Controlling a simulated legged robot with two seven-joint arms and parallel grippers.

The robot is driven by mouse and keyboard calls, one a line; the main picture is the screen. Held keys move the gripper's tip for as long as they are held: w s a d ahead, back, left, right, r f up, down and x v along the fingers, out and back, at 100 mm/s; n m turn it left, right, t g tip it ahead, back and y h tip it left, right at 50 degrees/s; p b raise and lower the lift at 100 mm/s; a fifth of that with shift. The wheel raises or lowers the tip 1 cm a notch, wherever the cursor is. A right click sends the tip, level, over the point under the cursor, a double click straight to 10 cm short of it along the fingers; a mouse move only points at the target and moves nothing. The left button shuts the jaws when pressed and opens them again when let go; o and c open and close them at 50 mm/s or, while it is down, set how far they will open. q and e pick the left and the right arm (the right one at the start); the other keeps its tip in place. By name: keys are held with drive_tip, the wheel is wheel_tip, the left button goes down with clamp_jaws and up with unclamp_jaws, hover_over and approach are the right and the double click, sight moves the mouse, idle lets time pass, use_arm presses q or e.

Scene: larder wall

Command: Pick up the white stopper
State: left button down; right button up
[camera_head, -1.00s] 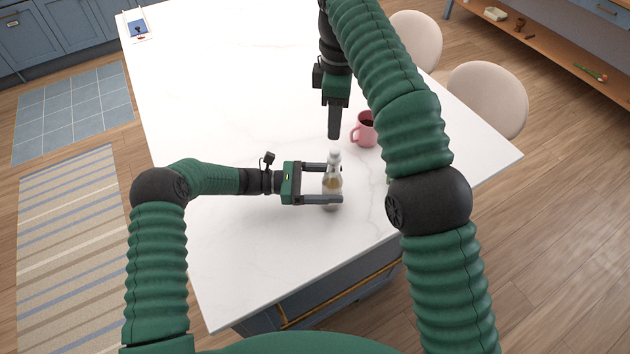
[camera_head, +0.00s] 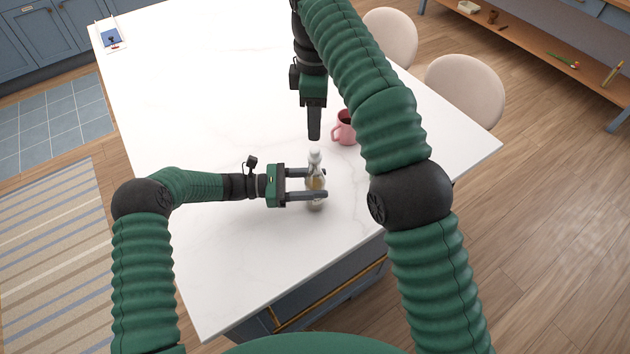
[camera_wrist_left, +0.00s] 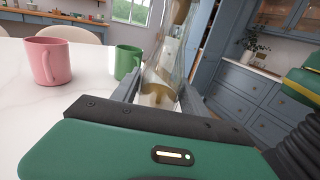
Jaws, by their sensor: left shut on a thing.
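The white stopper (camera_head: 315,149) sits in the top of a clear glass bottle (camera_head: 315,183) that stands upright on the white table. The bottle holds a yellowish liquid. My left gripper (camera_head: 322,184) is shut on the bottle's body from the left. In the left wrist view the bottle (camera_wrist_left: 160,75) fills the gap between the fingers, and its top is out of the picture. My right gripper (camera_head: 314,138) points down just above the stopper, seen edge-on, so its opening cannot be told. A small gap seems to lie between them.
A pink mug (camera_head: 343,130) stands behind the bottle, partly covered by my right arm. A green mug (camera_wrist_left: 127,60) shows beside the bottle in the left wrist view.

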drive_tip(key=shift+o, duration=0.5)
drive_tip(key=w+a+f+m+t+y, duration=0.1)
drive_tip(key=w+a+f+m+y, duration=0.1)
drive_tip(key=w+a+f+m, duration=0.1)
drive_tip(key=a+f, duration=0.1)
drive_tip(key=a, duration=0.1)
drive_tip(key=shift+w+a, duration=0.25)
drive_tip(key=shift+a, duration=0.15)
drive_tip(key=w+a+f+m+t+y, duration=0.2)
drive_tip(key=a+m+y, duration=0.1)
drive_tip(key=a+m, duration=0.35)
drive_tip(key=w+a+f+m+t+y, duration=0.25)
drive_tip(key=a+m, duration=0.25)
drive_tip(key=a, duration=0.3)
drive_tip(key=n+t+h, duration=1.1)
drive_tip(key=n+t, duration=0.1)
drive_tip(key=n, duration=1.9)
approach(315, 147)
drive_tip(key=f, duration=0.1)
drive_tip(key=w, duration=0.3)
drive_tip(key=w+d, duration=0.1)
drive_tip(key=w, duration=0.2)
drive_tip(key=shift+w+d, duration=0.2)
drive_tip(key=shift+w, duration=0.15)
drive_tip(key=w, duration=0.3)
drive_tip(key=w+d, duration=0.1)
drive_tip(key=w, duration=0.1)
drive_tip(key=shift+w, duration=0.35)
clamp_jaws()
